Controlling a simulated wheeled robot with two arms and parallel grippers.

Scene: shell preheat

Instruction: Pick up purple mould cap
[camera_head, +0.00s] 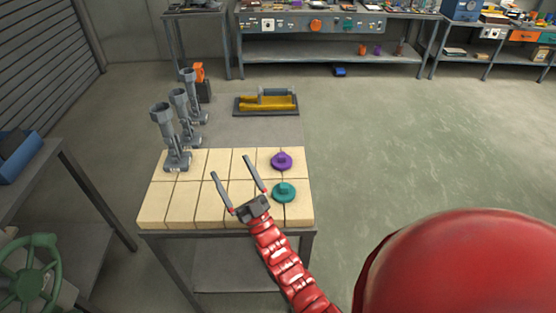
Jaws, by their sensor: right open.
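The purple mould cap (281,160), a round disc with a small raised knob, lies on the cream block top of the table near its right back part. A teal cap (285,192) of similar shape lies just in front of it. My right gripper (230,167) reaches over the table from the lower right, its two long grey fingers spread apart and empty. It is left of the purple cap and apart from it. My left gripper is not in view.
Several grey upright clamp-like tools (174,137) stand along the table's left side. An orange item (199,72) and a grey tray with yellow contents (266,104) are at the back. A green handwheel (28,268) is at lower left. Open floor lies right.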

